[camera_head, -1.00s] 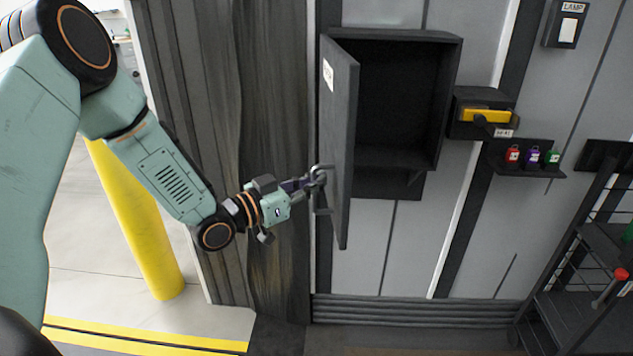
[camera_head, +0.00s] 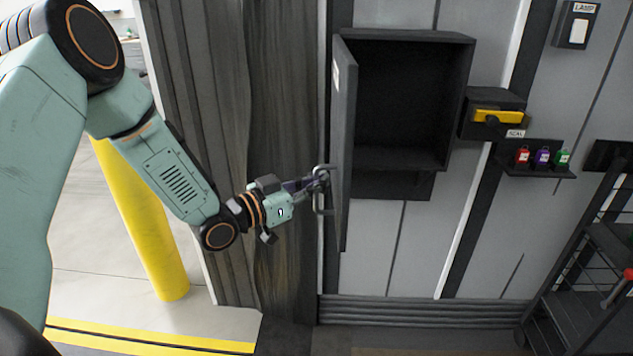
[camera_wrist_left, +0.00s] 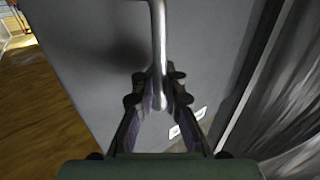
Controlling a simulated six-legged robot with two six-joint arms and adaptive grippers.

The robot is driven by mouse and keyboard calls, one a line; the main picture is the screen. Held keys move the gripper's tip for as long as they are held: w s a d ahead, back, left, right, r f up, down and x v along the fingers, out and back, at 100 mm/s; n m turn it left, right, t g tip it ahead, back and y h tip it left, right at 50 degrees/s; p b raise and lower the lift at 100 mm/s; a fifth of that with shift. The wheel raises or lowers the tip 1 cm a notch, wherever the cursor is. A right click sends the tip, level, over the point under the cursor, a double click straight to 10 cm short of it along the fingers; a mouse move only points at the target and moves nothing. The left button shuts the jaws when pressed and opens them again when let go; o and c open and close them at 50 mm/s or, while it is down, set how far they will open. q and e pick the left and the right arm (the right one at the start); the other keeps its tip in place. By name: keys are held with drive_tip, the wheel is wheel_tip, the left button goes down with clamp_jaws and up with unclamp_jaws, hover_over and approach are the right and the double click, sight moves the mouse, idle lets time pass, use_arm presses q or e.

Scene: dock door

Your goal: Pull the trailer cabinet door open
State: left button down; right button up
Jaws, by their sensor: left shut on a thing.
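The dark grey cabinet (camera_head: 467,100) hangs on the trailer wall, with its empty inside in plain view. Its door (camera_head: 343,150) stands swung out on the left side, seen nearly edge-on. A metal bar handle (camera_head: 322,190) is on the door's outer face. My left gripper (camera_head: 318,181) is shut on this handle. In the left wrist view, the handle (camera_wrist_left: 159,45) runs down between the closed fingers (camera_wrist_left: 156,90), in front of the grey door face (camera_wrist_left: 90,60). My right gripper is not in view.
A yellow-handled box (camera_head: 497,117) marked SEAL is right of the cabinet. Below it a small shelf holds red, purple and green tags (camera_head: 543,157). A dark metal rack (camera_head: 590,270) stands at lower right. A yellow post (camera_head: 145,230) is behind my left arm.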

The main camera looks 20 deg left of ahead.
use_arm(q)
drive_tip(key=shift+s+f, duration=0.25)
drive_tip(key=shift+f, duration=0.15)
drive_tip(key=c, duration=1.4)
unclamp_jaws()
drive_tip(key=shift+d+r, duration=0.1)
drive_tip(key=shift+r, duration=0.1)
drive_tip(key=shift+c, duration=0.2)
drive_tip(key=shift+w+r, duration=0.1)
drive_tip(key=v, duration=0.7)
drive_tip(key=shift+s+a, duration=0.25)
drive_tip(key=shift+s, duration=0.05)
drive_tip(key=shift+w, duration=0.1)
